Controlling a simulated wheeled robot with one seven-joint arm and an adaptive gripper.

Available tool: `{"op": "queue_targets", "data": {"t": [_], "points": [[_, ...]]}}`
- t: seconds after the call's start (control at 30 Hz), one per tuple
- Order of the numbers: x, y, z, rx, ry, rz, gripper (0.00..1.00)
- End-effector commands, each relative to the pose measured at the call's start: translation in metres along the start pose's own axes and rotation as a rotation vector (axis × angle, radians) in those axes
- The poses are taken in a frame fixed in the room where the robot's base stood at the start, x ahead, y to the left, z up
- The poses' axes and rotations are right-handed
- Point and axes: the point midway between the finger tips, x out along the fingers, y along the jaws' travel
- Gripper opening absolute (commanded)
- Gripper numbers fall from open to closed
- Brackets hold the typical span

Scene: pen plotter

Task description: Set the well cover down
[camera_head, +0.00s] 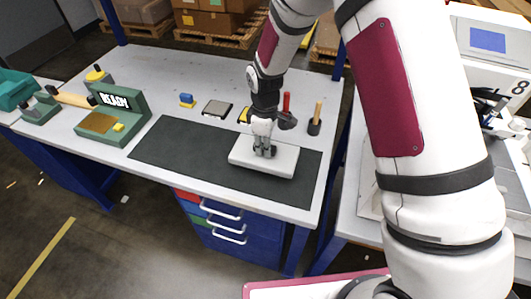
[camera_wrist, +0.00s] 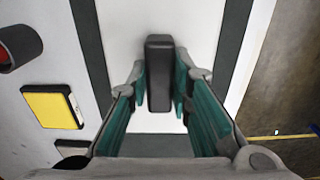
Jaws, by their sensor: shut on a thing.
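The well cover (camera_head: 283,163) is a flat white slab with a dark upright handle (camera_wrist: 159,72) on its middle. My gripper (camera_head: 264,150) points down from above and is shut on that handle. In the wrist view its teal-lined fingers (camera_wrist: 160,90) press on both sides of the handle, and the white top of the cover (camera_wrist: 205,30) spreads out around it. The cover is level, over the right part of the dark mat (camera_head: 180,150). I cannot tell whether its underside touches the mat or is slightly above it.
Behind the mat are a flat grey-framed piece (camera_head: 217,108), a blue-and-yellow item (camera_head: 187,100) and a holder with a wooden-handled tool (camera_head: 315,122). The mat's left part is clear. A white machine (camera_head: 490,45) stands right.

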Motion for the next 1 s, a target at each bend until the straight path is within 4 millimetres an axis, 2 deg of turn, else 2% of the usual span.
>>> {"op": "queue_targets", "data": {"t": [0.1,0.2,0.67,0.7,0.77,1.0], "points": [[0.021,-0.003,0.003,0.000,-0.006,-0.005,0.00],[0.031,-0.002,0.003,0.001,-0.004,-0.004,0.00],[0.038,-0.001,0.002,0.000,-0.002,-0.002,0.00],[0.038,-0.001,0.002,0.000,-0.002,-0.001,0.29],[0.037,-0.001,0.002,0.000,-0.002,-0.002,0.40],[0.037,-0.002,0.002,0.001,-0.002,-0.002,0.40]]}}
